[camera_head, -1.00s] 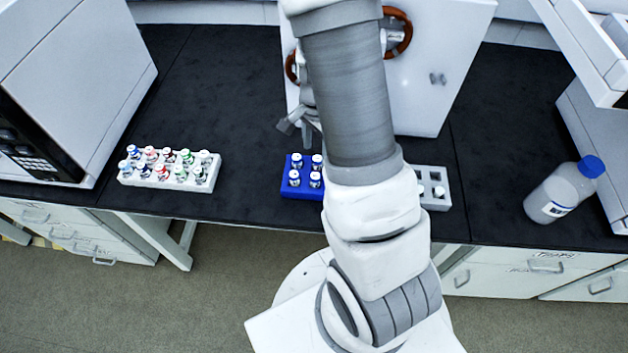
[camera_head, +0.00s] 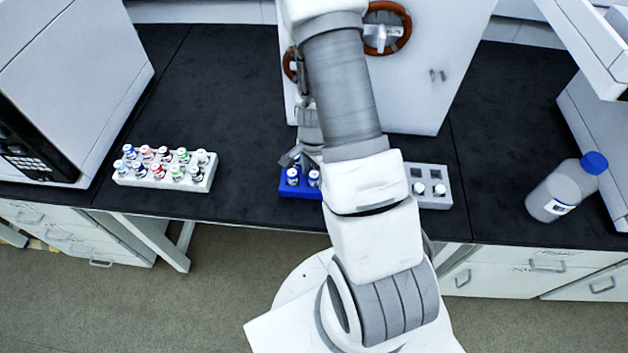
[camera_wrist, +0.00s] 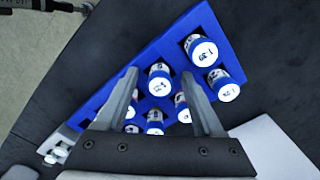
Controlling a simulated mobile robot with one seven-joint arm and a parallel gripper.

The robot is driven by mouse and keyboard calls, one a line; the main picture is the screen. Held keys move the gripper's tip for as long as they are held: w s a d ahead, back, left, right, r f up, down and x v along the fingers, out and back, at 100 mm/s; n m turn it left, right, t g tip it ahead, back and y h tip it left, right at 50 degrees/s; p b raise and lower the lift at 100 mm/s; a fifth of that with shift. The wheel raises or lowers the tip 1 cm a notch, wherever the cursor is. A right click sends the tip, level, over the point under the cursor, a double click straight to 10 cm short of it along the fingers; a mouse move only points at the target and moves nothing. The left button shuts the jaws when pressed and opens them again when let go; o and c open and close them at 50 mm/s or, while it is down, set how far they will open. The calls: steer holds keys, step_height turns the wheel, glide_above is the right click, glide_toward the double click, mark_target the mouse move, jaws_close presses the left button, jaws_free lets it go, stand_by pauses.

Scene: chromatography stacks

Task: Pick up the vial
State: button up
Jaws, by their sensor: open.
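The blue rack (camera_head: 300,191) stands near the front edge of the bench and holds several white-capped vials with blue bands. In the wrist view the blue rack (camera_wrist: 219,36) lies diagonally under my gripper (camera_wrist: 159,76). My gripper is open and empty. One vial (camera_wrist: 160,80) shows between the fingertips, and it cannot be told whether they touch it. Two more vials stand to the right, outside the right finger, and others show nearer the palm. In the head view my gripper (camera_head: 299,157) is over the rack's back edge, partly hidden by my arm.
A white rack (camera_head: 204,184) of vials with coloured labels stands at left. A grey rack (camera_head: 437,172) with a few vials stands just right of my arm. A blue-capped bottle (camera_head: 562,190) is farther right. A white cabinet (camera_head: 440,75) with red-brown ring handles rises behind.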

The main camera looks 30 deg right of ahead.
jaws_close()
stand_by(0.3)
steer(key=shift+r, duration=0.1)
